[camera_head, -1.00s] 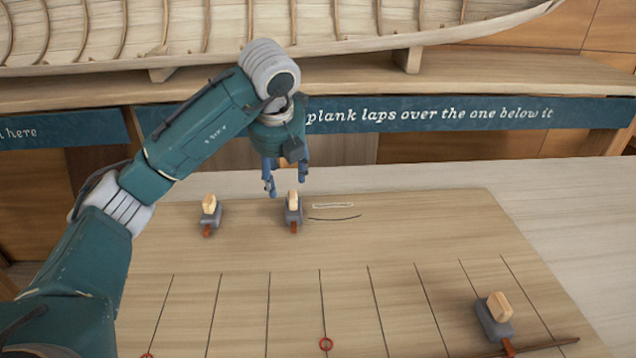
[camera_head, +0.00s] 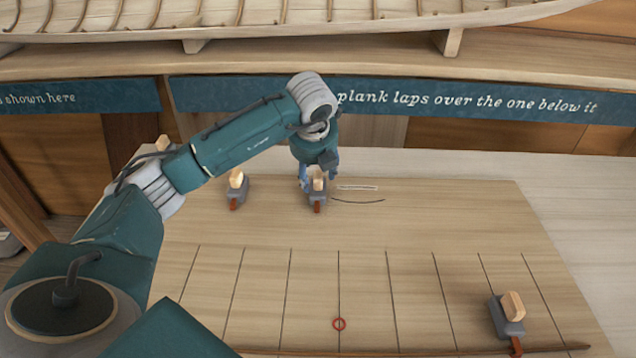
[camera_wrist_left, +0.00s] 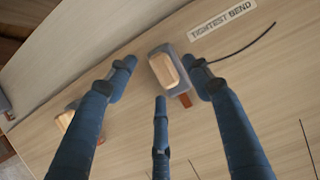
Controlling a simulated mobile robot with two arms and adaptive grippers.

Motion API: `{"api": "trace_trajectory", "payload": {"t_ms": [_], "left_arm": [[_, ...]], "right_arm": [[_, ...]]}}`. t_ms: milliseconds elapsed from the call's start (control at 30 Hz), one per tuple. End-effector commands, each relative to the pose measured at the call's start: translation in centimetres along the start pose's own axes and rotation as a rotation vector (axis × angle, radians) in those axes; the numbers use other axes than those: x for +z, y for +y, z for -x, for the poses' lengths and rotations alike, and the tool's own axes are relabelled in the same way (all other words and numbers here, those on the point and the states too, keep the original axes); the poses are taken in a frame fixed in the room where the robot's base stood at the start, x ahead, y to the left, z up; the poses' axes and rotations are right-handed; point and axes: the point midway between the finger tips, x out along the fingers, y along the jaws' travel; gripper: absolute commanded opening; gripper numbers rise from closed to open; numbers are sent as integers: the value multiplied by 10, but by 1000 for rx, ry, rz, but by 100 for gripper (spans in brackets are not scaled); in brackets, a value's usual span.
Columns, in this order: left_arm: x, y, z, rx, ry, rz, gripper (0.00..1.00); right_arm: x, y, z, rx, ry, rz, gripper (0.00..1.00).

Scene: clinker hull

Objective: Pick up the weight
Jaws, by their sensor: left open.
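A grey weight (camera_head: 317,194) with a pale wooden grip and a reddish-brown tip sits on the board beside a small label. My left gripper (camera_head: 312,180) is right at this weight, just behind and over it, with its fingers apart. In the left wrist view the weight (camera_wrist_left: 168,72) lies between two spread blue fingers, with the third finger below it; the gripper (camera_wrist_left: 162,80) holds nothing. Whether any finger touches the weight I cannot tell. A similar weight (camera_head: 237,190) stands to the left, and another (camera_head: 507,316) at the front right. My right gripper is not in view.
A lettered blue panel (camera_head: 420,100) and a shelf with a pale hull (camera_head: 300,18) rise behind. The board's middle is clear.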

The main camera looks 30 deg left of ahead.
Motion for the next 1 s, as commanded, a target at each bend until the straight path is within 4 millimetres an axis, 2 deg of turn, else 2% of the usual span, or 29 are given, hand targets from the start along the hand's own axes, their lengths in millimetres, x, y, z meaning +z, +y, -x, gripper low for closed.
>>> {"api": "trace_trajectory", "payload": {"t_ms": [100, 300, 367, 567, 1000], "left_arm": [[-1, 0, -7, 0, 1, -2, 51], [-1, 0, -8, -1, 0, -2, 51], [-1, 0, -8, -1, 0, -2, 41], [-1, 0, -8, -1, 0, -2, 1], [2, -1, -5, -3, -5, 1, 0]], "right_arm": [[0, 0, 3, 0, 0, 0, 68], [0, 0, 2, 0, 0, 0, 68], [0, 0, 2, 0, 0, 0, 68], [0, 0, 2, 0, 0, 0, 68], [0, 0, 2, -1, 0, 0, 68]]}}
